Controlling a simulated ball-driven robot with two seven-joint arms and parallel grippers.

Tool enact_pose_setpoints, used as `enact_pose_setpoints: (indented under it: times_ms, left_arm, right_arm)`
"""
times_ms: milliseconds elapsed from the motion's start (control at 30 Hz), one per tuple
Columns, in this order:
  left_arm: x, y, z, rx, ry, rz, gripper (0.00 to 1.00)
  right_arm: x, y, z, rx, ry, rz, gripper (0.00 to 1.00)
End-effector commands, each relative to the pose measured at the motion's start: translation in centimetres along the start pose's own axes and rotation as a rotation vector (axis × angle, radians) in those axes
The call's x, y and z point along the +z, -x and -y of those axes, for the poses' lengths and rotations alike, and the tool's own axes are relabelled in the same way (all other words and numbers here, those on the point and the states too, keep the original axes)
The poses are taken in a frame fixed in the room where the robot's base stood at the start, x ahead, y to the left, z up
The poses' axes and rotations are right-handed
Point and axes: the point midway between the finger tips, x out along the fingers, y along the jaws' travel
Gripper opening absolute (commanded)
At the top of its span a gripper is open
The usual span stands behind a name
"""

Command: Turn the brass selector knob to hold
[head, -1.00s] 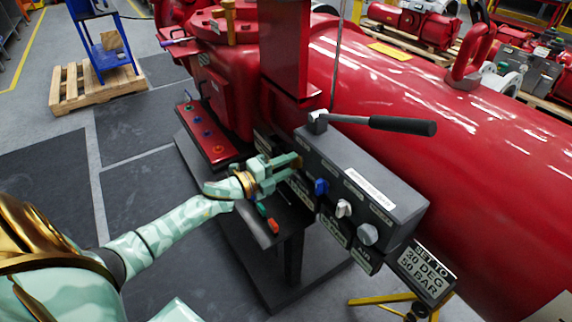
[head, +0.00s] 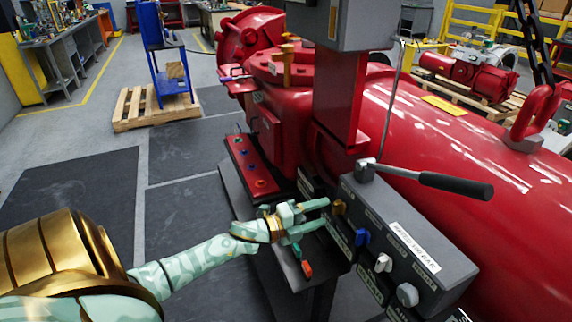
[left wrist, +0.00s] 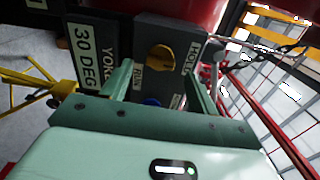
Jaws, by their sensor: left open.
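The brass selector knob (head: 339,207) is on the front of a dark grey control box (head: 438,290), at its far left end. In the left wrist view the knob (left wrist: 160,57) shows in front of the gripper, with a HOLD label to its right and a RUN label at its lower left. Its exact pointing direction is hard to tell. My left gripper (head: 326,212) is open, its fingertips close in front of the knob. In the wrist view its two fingers (left wrist: 160,80) stand apart with nothing between them, below the knob. My right gripper is out of view.
A blue knob (head: 362,237), a white knob (head: 384,262) and a grey knob (head: 407,294) follow along the box. A lever with a black handle (head: 455,186) sticks out above it. A red panel with buttons (head: 250,168) stands left of the box.

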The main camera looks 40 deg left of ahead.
Motion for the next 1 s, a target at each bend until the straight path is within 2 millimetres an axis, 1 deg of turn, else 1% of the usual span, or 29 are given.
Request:
enact_pose_setpoints:
  times_ms: [33, 100, 300, 400, 500, 667, 1000]
  left_arm:
    - [-0.1, 1.5, -0.1, 0.005, 0.002, 0.001, 0.6]
    - [-0.1, 3.5, -0.1, 0.005, 0.001, 0.0, 0.6]
    - [0.0, 8.8, -0.1, 0.004, 0.002, 0.001, 0.6]
    - [0.0, 10.8, 0.0, 0.003, 0.0, 0.001, 0.6]
    - [0.0, 12.1, -0.1, 0.002, 0.001, 0.002, 0.6]
    - [0.1, 13.0, 0.0, 0.0, 0.0, 0.001, 0.6]
    - [0.1, 13.1, 0.0, 0.0, 0.0, 0.001, 0.6]
  right_arm:
    - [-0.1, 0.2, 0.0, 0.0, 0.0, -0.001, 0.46]
    - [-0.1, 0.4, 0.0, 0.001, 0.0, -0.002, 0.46]
    - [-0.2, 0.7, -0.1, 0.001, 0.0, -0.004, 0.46]
    - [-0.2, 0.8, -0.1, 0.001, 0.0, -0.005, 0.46]
    - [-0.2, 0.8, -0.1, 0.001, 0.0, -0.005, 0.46]
    - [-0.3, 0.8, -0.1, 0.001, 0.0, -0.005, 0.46]
    - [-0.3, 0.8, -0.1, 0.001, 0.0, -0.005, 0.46]
